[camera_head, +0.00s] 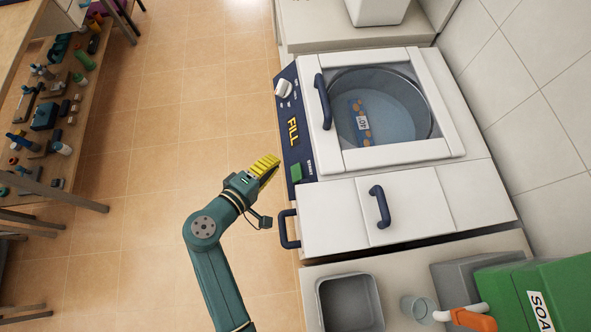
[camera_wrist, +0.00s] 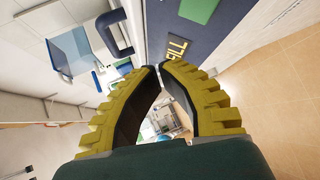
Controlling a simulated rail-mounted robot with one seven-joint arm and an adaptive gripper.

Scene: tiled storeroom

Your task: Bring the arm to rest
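My gripper (camera_head: 270,166) has yellow ribbed fingers and sits beside the front panel of a white machine (camera_head: 405,162), over the floor. In the wrist view my gripper (camera_wrist: 158,68) has its fingertips drawn together, with a narrow empty gap between the curved fingers below the tips. It holds nothing. My arm is bent at the elbow and reaches up from the bottom of the head view. I cannot tell the exact gap between the fingertips and the panel.
The machine has a dark panel (camera_head: 288,115) marked FILL, a green button (camera_head: 296,173) and protruding handles. Below it are a grey bin (camera_head: 350,303), a glass (camera_head: 419,309) and a green soap box (camera_head: 540,290). Shelves of tools (camera_head: 60,110) stand left. The tiled floor (camera_head: 165,150) between is clear.

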